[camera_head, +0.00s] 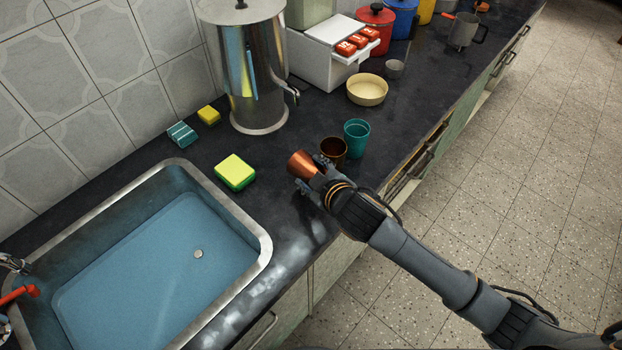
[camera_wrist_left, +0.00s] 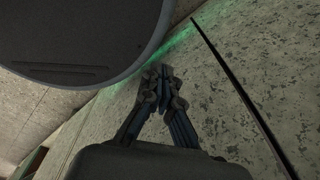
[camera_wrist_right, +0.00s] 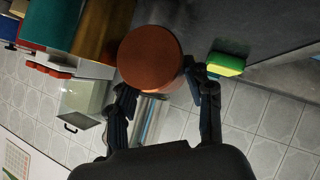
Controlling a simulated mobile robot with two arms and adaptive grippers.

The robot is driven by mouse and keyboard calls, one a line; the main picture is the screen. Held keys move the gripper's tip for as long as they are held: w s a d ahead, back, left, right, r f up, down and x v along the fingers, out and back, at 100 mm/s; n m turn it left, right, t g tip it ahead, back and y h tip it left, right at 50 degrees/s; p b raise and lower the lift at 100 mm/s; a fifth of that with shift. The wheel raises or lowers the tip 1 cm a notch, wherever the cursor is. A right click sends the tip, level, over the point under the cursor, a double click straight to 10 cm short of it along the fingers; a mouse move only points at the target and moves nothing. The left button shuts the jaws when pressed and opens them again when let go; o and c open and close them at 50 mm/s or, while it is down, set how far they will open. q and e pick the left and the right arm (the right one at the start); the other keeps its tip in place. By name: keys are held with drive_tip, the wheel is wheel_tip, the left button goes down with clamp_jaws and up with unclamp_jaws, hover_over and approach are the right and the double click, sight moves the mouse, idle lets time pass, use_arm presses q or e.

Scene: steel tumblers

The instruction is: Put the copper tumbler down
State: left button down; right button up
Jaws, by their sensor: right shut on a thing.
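The copper tumbler (camera_head: 302,165) is held tilted over the dark counter, left of a dark brown tumbler (camera_head: 333,152). My right gripper (camera_head: 318,178) is shut on it. In the right wrist view one round end of the copper tumbler (camera_wrist_right: 150,58) faces the camera, between the fingertips. It appears to be off the counter; the exact gap is hard to tell. A teal tumbler (camera_head: 356,138) stands just behind the brown one. My left gripper (camera_wrist_left: 163,85) shows only in its own wrist view, fingertips together and empty, away from the counter items.
A sink (camera_head: 262,250) lies at left, with a yellow-green sponge (camera_head: 235,172) by its rim. A steel urn (camera_head: 258,110), a cream bowl (camera_head: 367,90) and a small grey cup (camera_head: 395,69) stand farther back. Bare counter (camera_head: 290,125) lies between urn and tumblers. The counter's front edge is close.

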drive_tip(key=shift+w+a+f, duration=0.1)
drive_tip(key=shift+w+f, duration=0.35)
drive_tip(key=shift+f, duration=0.05)
drive_tip(key=shift+w+f, duration=0.1)
drive_tip(key=shift+f, duration=1.6)
drive_tip(key=o, duration=1.3)
drive_tip(key=shift+f, duration=0.15)
